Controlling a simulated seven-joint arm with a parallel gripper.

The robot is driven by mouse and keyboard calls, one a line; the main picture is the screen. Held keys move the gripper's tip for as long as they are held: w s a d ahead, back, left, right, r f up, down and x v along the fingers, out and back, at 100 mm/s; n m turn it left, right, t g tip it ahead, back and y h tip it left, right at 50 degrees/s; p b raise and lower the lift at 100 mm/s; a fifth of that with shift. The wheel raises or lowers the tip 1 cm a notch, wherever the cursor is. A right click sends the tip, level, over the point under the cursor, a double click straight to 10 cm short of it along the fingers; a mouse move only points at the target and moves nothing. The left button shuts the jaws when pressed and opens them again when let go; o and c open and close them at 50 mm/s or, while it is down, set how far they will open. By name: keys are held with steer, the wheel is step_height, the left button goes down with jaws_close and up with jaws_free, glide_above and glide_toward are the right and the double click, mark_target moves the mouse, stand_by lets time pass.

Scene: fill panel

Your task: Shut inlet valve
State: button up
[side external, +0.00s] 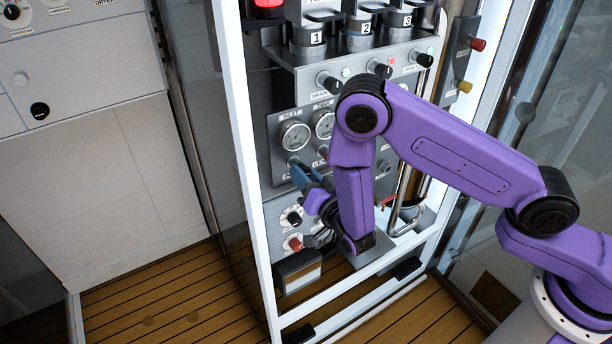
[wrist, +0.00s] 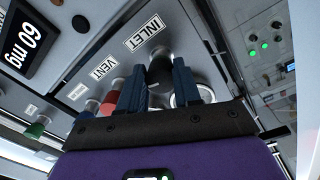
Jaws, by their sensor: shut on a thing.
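The inlet valve knob (wrist: 160,70) is dark and round and sits below the INLET label (wrist: 145,33) in the wrist view. My gripper (wrist: 159,82) has one blue finger on each side of this knob and is shut on it. In the side view my gripper (side external: 304,174) reaches the panel (side external: 283,170) just below the left gauge (side external: 295,136). The knob is largely hidden there by the fingers. The angle of the knob cannot be told.
A red knob (wrist: 108,104) by the VENT label is close beside the left finger in the wrist view, with a green knob (wrist: 37,128) further left. Below my gripper in the side view are a black knob (side external: 292,217) and a red knob (side external: 293,243).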

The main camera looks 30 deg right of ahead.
steer(key=n, duration=1)
steer(key=n+y, duration=0.1)
steer(key=n, duration=1)
steer(key=shift+d+t, duration=0.15)
steer(key=shift+t, duration=0.25)
stand_by(2.4)
stand_by(0.5)
steer(key=o, duration=1.1)
steer(key=shift+c, duration=0.2)
